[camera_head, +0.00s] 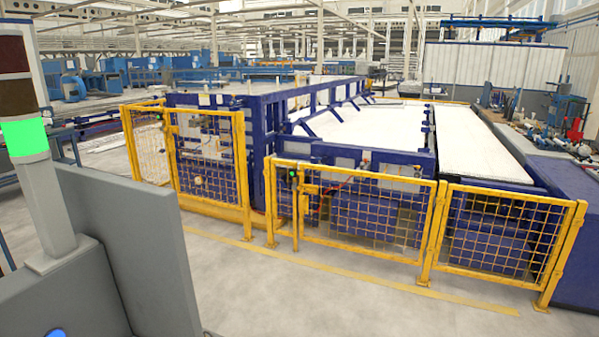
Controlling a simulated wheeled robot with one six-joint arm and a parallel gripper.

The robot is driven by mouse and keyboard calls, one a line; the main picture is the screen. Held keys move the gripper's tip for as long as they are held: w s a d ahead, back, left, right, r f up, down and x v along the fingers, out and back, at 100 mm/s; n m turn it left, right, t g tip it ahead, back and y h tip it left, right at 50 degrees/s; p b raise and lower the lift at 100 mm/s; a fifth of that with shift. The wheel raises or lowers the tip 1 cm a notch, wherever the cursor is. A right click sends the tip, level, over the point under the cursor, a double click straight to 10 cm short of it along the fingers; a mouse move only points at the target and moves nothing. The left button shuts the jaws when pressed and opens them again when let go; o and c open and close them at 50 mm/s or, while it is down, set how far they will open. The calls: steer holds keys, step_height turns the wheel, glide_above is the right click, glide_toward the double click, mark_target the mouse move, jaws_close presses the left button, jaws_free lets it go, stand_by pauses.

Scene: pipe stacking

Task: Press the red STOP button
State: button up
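I see no red STOP button in this view. At the left stands a grey cabinet (125,240), close to me. On it is a signal tower (38,170) with dark red and brown segments unlit and a bright green segment (24,137) lit. A small part of a round blue thing (55,333) shows at the bottom edge by the cabinet; most of it is cut off. My gripper is not in view.
Yellow mesh fences (365,208) stand around a large blue machine (350,155) with white beds. A yellow line (350,270) runs along the floor before them. The grey floor (300,300) between the cabinet and fences is clear. Blue machinery fills the far left.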

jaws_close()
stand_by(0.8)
